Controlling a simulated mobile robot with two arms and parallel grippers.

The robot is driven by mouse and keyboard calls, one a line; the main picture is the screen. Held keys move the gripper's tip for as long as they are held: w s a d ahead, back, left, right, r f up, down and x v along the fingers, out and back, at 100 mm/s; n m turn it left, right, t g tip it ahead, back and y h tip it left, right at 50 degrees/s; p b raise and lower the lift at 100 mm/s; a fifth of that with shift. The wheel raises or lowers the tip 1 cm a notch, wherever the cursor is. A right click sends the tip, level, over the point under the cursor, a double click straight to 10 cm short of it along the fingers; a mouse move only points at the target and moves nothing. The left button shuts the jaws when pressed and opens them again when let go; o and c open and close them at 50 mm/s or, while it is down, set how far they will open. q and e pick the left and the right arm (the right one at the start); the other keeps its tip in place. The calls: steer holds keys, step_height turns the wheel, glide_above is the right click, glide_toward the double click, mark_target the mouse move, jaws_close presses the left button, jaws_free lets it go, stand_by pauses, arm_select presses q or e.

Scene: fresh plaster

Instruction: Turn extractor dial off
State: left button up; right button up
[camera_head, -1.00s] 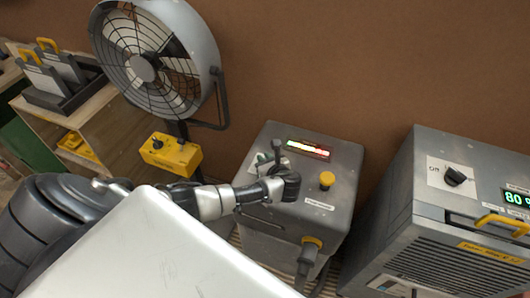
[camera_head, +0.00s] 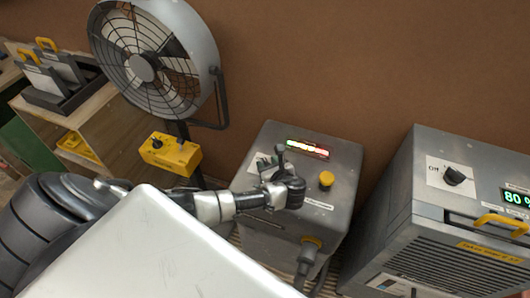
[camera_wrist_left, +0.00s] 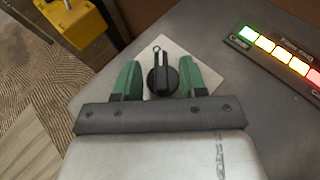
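The extractor dial (camera_wrist_left: 163,78) is a round black knob with a raised pointer bar, on a pale plate (camera_wrist_left: 207,76) on top of a grey box (camera_head: 335,200). In the left wrist view it sits between the two green fingertips of my left gripper (camera_wrist_left: 161,72), which are apart with gaps beside the knob. In the head view my left gripper (camera_head: 279,160) is over the left part of the box top and hides the dial; part of the plate (camera_head: 260,163) shows behind it. My right gripper is not in view.
The box top carries a lit bar (camera_head: 307,149) and a yellow button (camera_head: 327,179). A grey unit (camera_head: 415,245) with a black knob (camera_head: 454,175) and an "80 %" display stands at right. A fan (camera_head: 150,62) and yellow control box (camera_head: 170,154) are at left.

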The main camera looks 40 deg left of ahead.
arm_select(q)
steer(key=v, duration=0.8)
steer(key=shift+d, duration=0.1)
steer(key=shift+f, duration=0.15)
